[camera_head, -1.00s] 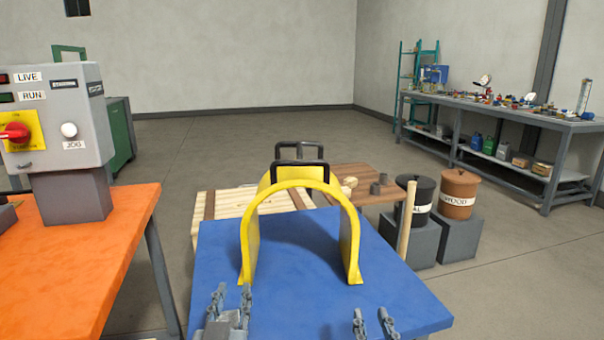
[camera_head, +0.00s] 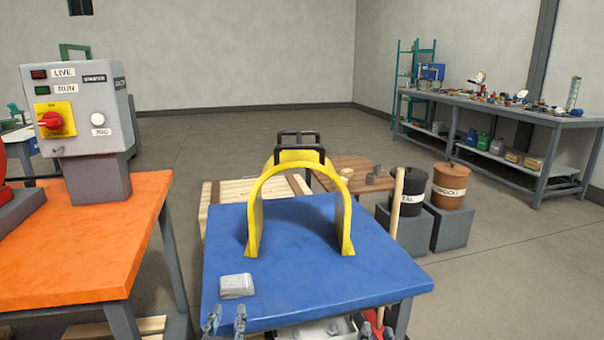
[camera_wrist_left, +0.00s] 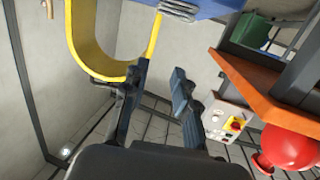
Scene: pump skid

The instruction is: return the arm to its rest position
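My left gripper (camera_head: 226,320) is at the bottom of the head view, in front of the blue table's near edge. Its fingers are apart with nothing between them; the left wrist view also shows them apart (camera_wrist_left: 158,78). My right gripper (camera_head: 376,330) is at the bottom edge, right of centre, with its fingertips apart. The rest of it is cut off. A yellow arched guard (camera_head: 254,214) with black handles stands upright on the table.
An orange table (camera_head: 90,255) with a grey control box (camera_head: 85,115) stands at the left. Behind the blue table are pallets (camera_head: 222,195), a black bin (camera_head: 408,190) and a brown bin (camera_head: 452,188). A workbench (camera_head: 500,110) lines the right wall. Open floor surrounds these.

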